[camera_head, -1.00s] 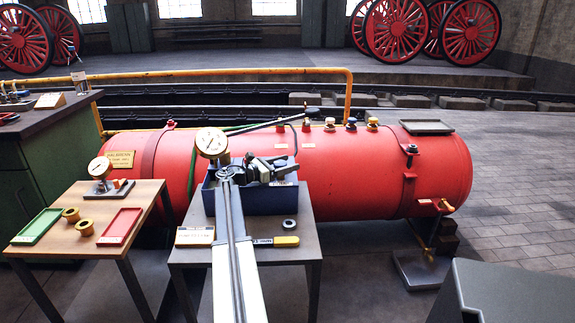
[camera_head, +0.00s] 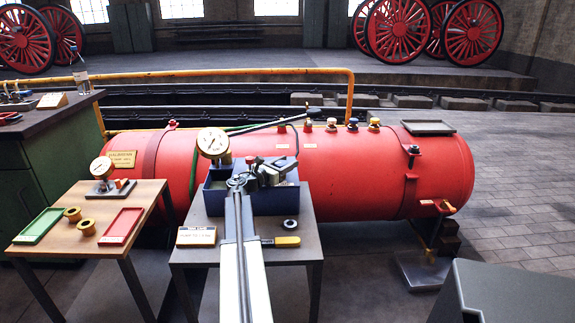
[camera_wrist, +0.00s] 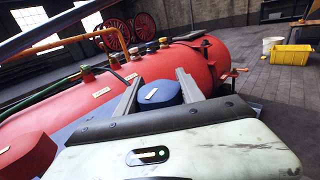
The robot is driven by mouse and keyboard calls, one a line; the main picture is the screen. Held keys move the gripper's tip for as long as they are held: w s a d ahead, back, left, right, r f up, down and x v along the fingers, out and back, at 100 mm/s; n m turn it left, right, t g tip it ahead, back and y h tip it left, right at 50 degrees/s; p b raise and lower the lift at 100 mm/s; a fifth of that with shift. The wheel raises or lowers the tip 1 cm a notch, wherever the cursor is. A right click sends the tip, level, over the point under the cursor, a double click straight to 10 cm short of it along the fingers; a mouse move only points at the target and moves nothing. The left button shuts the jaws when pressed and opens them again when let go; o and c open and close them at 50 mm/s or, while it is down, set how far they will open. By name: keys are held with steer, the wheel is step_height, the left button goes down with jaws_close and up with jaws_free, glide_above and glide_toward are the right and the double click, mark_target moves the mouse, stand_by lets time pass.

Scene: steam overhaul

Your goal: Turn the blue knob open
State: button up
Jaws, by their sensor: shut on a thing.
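The blue knob (camera_wrist: 160,93) shows in the wrist view between the two fingers of my gripper (camera_wrist: 158,80), a small light label on its top. My gripper is shut on the knob, one finger on each side. In the head view my gripper (camera_head: 268,174) is over the blue box-shaped tank (camera_head: 290,200) on the small table. The blue knob cannot be made out there behind my wrist. A red knob (camera_wrist: 24,156) is at the lower left of the wrist view, apart from my fingers; it also shows in the head view (camera_head: 251,160).
A brass-rimmed gauge (camera_head: 213,143) stands just left of my gripper. The red boiler (camera_head: 345,175) lies behind the table. A yellow-handled tool (camera_head: 287,241), a dark ring (camera_head: 291,224) and a label plate (camera_head: 197,236) lie on the table front. Paved floor (camera_head: 515,190) is clear at right.

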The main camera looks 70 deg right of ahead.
mark_target(278, 163)
steer(key=n+t, duration=0.1)
steer(key=n+t+h, duration=0.1)
steer(key=t, duration=0.1)
steer(key=n+t, duration=0.1)
steer(key=t, duration=0.1)
steer(key=shift+w+n, duration=0.25)
steer(key=shift+n, duration=0.05)
steer(key=n+t, duration=0.2)
steer(key=t, duration=0.1)
steer(key=w+n+t, duration=0.1)
steer(key=n+t, duration=0.1)
steer(key=t, duration=0.2)
steer(key=shift+n+t, duration=0.3)
steer(key=n+t+y, duration=0.1)
steer(key=t, duration=0.1)
steer(key=w+n+t+y, duration=0.1)
steer(key=n+t, duration=0.1)
steer(key=shift+a+t+y, duration=0.1)
steer(key=shift+t+y, duration=0.3)
steer(key=shift+w+a+n+t+y, duration=0.1)
steer(key=shift+w+n+t+y, duration=0.05)
steer(key=shift+n+t+y, duration=0.55)
steer(key=shift+w+a+n+t+y, duration=0.1)
steer(key=shift+n+t+y, duration=0.5)
steer(key=shift+n+t, duration=0.1)
steer(key=shift+w, duration=0.1)
steer(key=o, duration=1.4)
steer(key=shift+a, duration=0.1)
